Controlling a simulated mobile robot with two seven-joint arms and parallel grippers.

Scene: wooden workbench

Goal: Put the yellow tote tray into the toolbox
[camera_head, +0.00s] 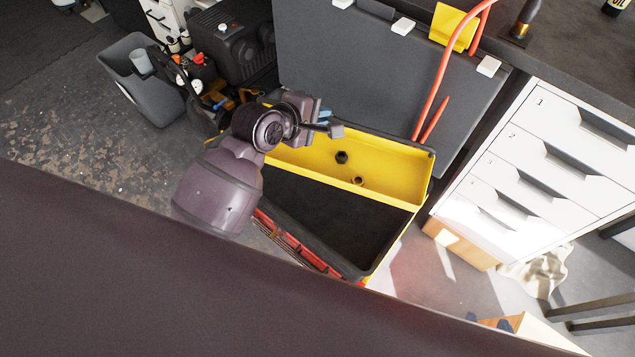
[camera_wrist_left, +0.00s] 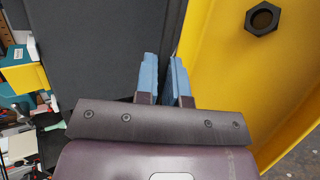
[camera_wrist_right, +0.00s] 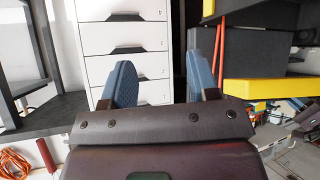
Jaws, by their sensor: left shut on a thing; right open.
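In the left wrist view the blue fingers (camera_wrist_left: 166,80) sit at the tray's yellow wall (camera_wrist_left: 212,55), beside the dark lid. My right gripper (camera_wrist_right: 168,82) is open and empty, shown only in the right wrist view.
The raised grey toolbox lid (camera_head: 370,75) stands behind the tray. Red hoses (camera_head: 437,75) hang at its right side. A white drawer cabinet (camera_head: 545,150) stands to the right, and a grey bin (camera_head: 140,85) and a black machine (camera_head: 232,45) stand at the upper left.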

